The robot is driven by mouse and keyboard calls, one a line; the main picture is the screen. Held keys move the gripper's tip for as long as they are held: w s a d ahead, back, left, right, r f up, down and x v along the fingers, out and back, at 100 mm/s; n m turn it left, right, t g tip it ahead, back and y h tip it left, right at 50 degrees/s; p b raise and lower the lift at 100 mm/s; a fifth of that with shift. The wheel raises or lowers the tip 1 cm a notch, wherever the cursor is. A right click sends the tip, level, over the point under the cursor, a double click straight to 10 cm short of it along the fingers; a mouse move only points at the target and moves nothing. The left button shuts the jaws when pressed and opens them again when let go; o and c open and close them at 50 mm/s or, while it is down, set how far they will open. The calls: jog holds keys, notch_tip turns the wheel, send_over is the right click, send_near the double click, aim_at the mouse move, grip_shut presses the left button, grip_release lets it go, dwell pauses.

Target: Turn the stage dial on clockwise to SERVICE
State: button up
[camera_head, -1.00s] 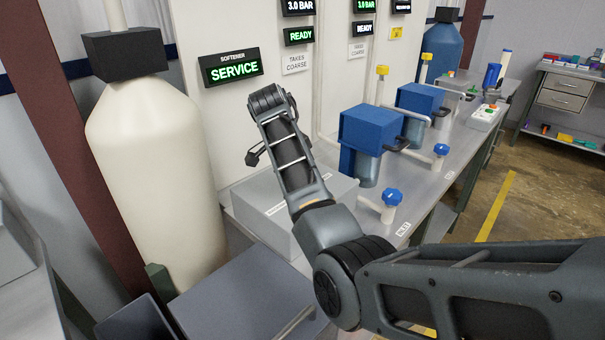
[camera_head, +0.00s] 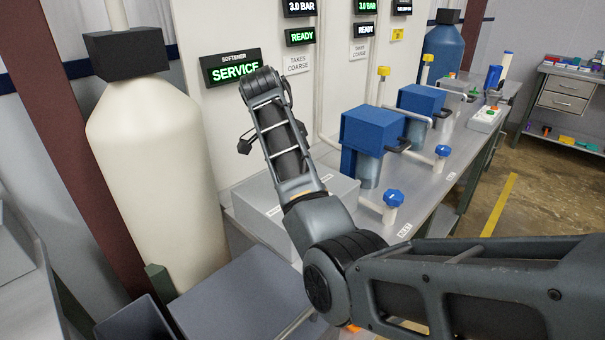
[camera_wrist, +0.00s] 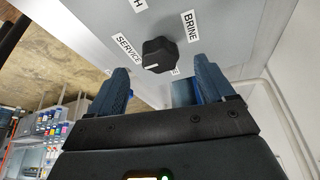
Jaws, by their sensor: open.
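The stage dial (camera_wrist: 160,54) is a black knob on a grey panel in the wrist view. White labels stand around it: SERVICE (camera_wrist: 130,49) on the left, BRINE (camera_wrist: 190,26) at upper right, one ending in H at the top, and one mostly hidden below. A small pale mark shows on the knob's lower left side, toward the space below SERVICE. My gripper (camera_wrist: 159,68) is open, its blue fingers on either side just below the dial in the picture. They look apart from it. The softener display (camera_head: 235,68) reads SERVICE in green.
A cream tank (camera_head: 155,170) stands left of my arm. A grey box (camera_head: 262,215) lies on the bench below my wrist. Blue filter housings (camera_head: 372,130) and a blue-handled valve (camera_head: 393,198) stand to the right. Open floor lies beyond the bench.

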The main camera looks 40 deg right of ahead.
jog(key=shift+v, duration=2)
